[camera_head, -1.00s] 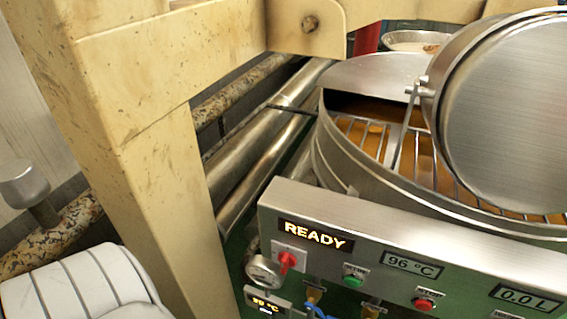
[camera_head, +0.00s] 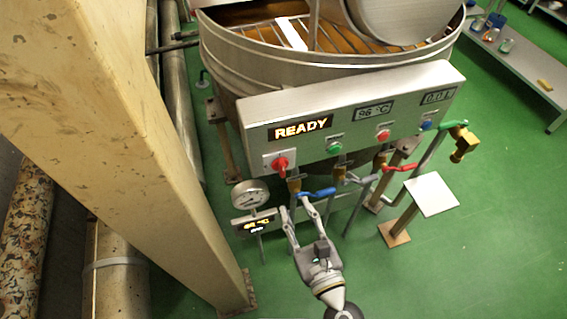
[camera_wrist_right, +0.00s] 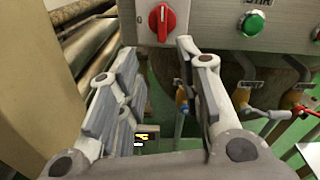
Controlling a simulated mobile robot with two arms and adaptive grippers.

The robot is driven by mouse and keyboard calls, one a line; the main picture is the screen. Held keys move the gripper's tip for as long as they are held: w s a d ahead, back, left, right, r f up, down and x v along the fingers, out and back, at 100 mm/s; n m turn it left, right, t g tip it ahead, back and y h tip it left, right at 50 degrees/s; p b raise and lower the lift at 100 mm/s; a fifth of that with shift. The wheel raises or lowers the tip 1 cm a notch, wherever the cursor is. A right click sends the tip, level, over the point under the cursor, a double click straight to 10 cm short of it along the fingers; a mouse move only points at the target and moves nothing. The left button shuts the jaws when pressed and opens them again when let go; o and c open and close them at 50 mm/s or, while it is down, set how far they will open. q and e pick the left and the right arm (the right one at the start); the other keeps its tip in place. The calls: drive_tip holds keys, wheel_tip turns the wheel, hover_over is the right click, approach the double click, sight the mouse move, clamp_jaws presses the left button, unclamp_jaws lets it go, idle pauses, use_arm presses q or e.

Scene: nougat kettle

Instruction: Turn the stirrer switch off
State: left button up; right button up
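A red rotary switch (camera_head: 281,164) sits on a pale plate at the left end of the steel control panel (camera_head: 340,105), below the lit READY display. It also shows at the top of the right wrist view (camera_wrist_right: 162,20), with its grip close to upright. I cannot read a stirrer label on it. My right gripper (camera_head: 294,206) is open and empty, below the switch and apart from it in the head view. In the right wrist view its two fingers (camera_wrist_right: 158,62) stand apart, with the switch beyond and between them. My left gripper is not in view.
A round gauge (camera_head: 250,194) and a small temperature display hang left of my right gripper. Valves with blue (camera_head: 318,193) and red (camera_head: 400,168) handles hang under the panel. Green (camera_head: 335,147) and red (camera_head: 383,134) buttons lie to the right. A beige post (camera_head: 150,150) stands left.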

sight(283, 166)
drive_tip(key=w+a+r+m+p, duration=0.1)
drive_tip(key=w, duration=0.1)
drive_tip(key=w+r+m+p, duration=0.1)
drive_tip(key=w, duration=0.2)
drive_tip(key=w+a+r+p, duration=0.1)
drive_tip(key=w+r, duration=0.1)
drive_tip(key=w, duration=0.1)
drive_tip(key=shift+w+a+m+t, duration=0.25)
drive_tip(key=shift+a+m+t, duration=0.1)
drive_tip(key=shift+m+t, duration=0.05)
drive_tip(key=shift+p+x, duration=0.35)
drive_tip(key=shift+x, duration=0.45)
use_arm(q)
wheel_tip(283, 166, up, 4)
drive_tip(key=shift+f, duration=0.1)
use_arm(e)
drive_tip(key=shift+f, duration=0.1)
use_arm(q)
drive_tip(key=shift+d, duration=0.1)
use_arm(e)
clamp_jaws()
